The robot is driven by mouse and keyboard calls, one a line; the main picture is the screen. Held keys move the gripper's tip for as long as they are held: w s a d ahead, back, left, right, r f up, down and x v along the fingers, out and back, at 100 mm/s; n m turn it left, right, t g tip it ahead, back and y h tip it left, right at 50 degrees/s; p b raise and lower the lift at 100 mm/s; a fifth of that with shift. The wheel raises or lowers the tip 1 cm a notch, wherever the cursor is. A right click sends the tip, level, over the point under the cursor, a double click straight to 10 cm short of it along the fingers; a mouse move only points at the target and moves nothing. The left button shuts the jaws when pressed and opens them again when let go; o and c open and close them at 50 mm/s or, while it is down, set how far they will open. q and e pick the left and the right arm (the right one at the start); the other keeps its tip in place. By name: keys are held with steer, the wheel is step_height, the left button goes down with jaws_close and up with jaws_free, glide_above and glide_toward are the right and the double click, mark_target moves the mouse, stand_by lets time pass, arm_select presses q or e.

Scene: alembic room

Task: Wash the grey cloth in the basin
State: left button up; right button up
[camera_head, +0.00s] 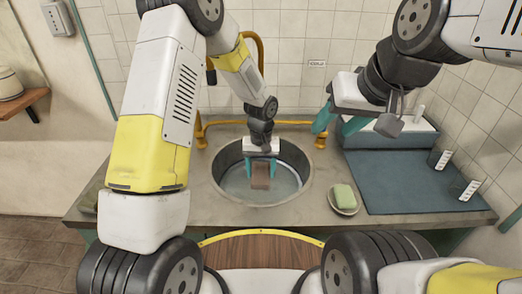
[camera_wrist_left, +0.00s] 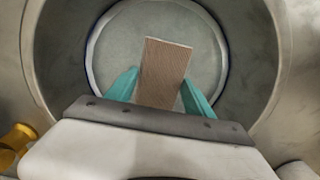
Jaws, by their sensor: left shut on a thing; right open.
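The basin (camera_head: 293,163) is a round metal sink set in the stone counter, with pale water (camera_head: 283,188) in its bottom. My left gripper (camera_head: 262,172) reaches down into it, shut on a flat, brown-grey, finely ribbed piece, which I take to be the cloth (camera_head: 260,182). In the left wrist view the cloth (camera_wrist_left: 166,62) stands out beyond the teal fingers (camera_wrist_left: 160,92), over the round floor of the basin (camera_wrist_left: 257,65). Whether its far end is under water I cannot tell. My right gripper (camera_head: 340,122) is open and empty, above the counter right of the basin.
A green soap bar (camera_head: 343,194) lies on a small dish right of the basin. A blue-grey mat (camera_head: 405,183) covers the counter's right side, with white tags at its right. A yellow pipe (camera_head: 203,135) runs behind the basin. A wooden shelf (camera_head: 25,102) with a pot is at far left.

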mark_target(261, 173)
arm_select(q)
steer(key=shift+f, duration=4.7)
steer(key=shift+d, duration=1.5)
steer(key=shift+a+r, duration=0.1)
steer(key=shift+a, duration=1.4)
steer(key=shift+r, duration=4.45)
step_height(261, 173, up, 12)
